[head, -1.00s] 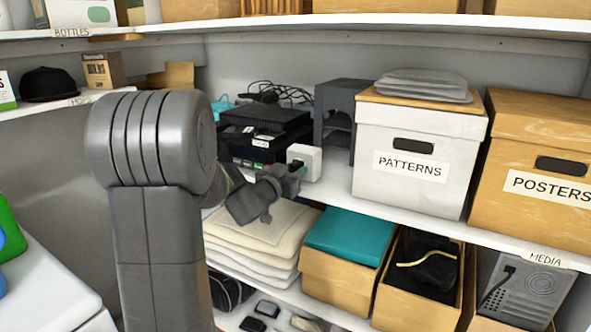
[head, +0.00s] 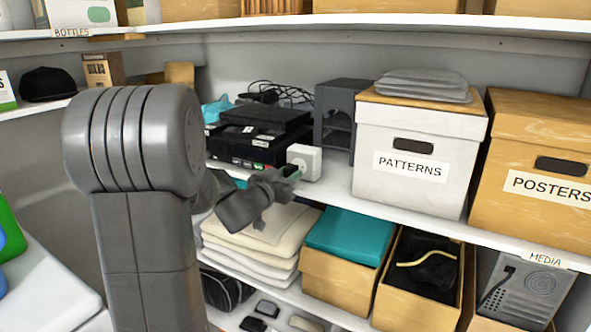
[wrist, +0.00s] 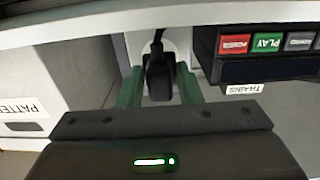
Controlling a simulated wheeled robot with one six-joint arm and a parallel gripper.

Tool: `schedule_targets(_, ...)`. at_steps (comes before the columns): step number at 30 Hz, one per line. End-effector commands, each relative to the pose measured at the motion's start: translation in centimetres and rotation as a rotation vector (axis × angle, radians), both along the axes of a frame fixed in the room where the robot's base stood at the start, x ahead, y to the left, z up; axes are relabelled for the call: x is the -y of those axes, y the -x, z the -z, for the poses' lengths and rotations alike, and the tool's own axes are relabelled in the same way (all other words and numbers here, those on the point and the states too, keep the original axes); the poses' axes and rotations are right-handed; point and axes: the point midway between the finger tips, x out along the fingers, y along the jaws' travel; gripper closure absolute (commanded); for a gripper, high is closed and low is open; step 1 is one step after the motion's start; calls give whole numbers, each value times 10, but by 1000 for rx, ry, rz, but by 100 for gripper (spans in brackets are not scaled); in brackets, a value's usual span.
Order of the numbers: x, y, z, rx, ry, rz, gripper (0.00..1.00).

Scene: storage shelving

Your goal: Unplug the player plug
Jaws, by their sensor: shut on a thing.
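The black player plug (wrist: 158,78) sits between the two green fingers of my gripper (wrist: 160,88) in the wrist view, and they are shut on it. A dark cord runs up from the plug. The white outlet box (head: 307,163) stands on the middle shelf, and its socket face shows in the head view. My gripper (head: 290,176) is just in front of and left of that face, and the plug looks drawn away from it. My fingers mostly hide the plug in the head view. The black player (head: 250,147) stands left of the outlet box; its coloured buttons (wrist: 265,42) show in the wrist view.
A white PATTERNS box (head: 411,155) stands right of the outlet, with a dark grey stand (head: 336,130) behind. Loose black cables (head: 285,94) lie behind the player. Folded cloths (head: 255,240) and a teal-topped box (head: 347,235) are on the shelf below.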

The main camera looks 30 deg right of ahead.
Motion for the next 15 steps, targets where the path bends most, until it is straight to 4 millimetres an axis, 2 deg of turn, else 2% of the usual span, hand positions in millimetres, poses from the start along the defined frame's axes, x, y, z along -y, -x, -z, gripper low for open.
schedule_targets(15,-19,9,-1,1,0,0,100)
